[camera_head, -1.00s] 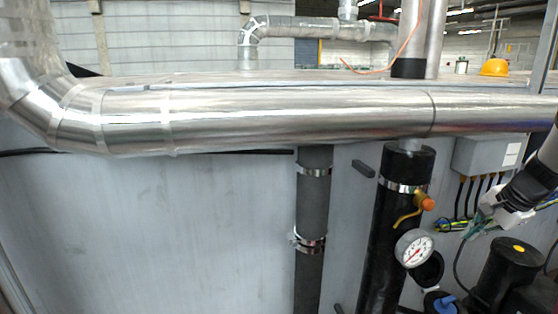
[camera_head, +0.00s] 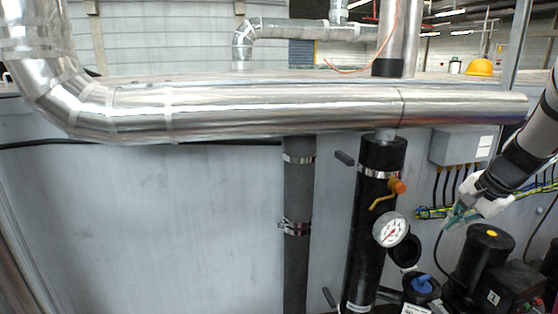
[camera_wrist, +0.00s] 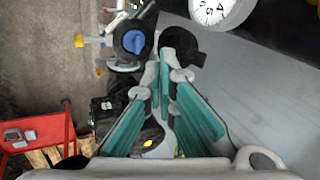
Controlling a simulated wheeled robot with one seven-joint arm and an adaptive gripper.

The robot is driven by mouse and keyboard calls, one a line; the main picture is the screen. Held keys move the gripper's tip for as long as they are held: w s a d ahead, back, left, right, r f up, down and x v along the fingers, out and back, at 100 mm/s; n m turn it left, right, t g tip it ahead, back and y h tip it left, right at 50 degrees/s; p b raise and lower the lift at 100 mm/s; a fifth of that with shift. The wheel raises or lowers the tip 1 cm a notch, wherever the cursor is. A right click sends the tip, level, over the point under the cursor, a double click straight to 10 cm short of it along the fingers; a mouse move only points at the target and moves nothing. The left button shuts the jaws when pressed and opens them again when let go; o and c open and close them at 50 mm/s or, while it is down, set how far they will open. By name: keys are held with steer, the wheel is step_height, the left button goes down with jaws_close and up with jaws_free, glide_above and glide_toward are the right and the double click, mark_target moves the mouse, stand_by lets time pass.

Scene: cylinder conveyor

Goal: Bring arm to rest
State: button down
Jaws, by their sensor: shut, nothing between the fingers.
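My gripper (camera_head: 452,217) is at the right of the head view, at the end of my arm coming down from the right edge. It hangs in front of the grey wall, above the black pump and to the right of the pressure gauge. In the wrist view, my gripper (camera_wrist: 168,72) has its grey fingers with teal pads drawn together at the tips. Nothing is held between them. No contact with the things around it can be made out.
A white gauge (camera_head: 390,229) and orange-tipped valve (camera_head: 398,186) are on a black vertical pipe. A black pump (camera_head: 484,255) and blue-knobbed part (camera_head: 422,284) lie below. A junction box (camera_head: 462,144) has hanging cables. A red cart (camera_wrist: 38,133) shows in the wrist view.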

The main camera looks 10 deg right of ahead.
steer(key=s+a+r+n, duration=0.2)
steer(key=a+r, duration=0.1)
steer(key=a, duration=0.4)
steer(key=s+a+r+n, duration=0.2)
steer(key=a+r+n, duration=0.1)
steer(key=a, duration=0.4)
steer(key=s+a+r+n, duration=0.2)
steer(key=a+r, duration=0.1)
steer(key=a, duration=0.4)
steer(key=s+a+n, duration=0.8)
steer(key=s+a, duration=0.3)
steer(key=s, duration=0.2)
steer(key=shift+s+f+h, duration=0.15)
steer(key=shift+s+h, duration=0.15)
steer(key=shift+s, duration=0.05)
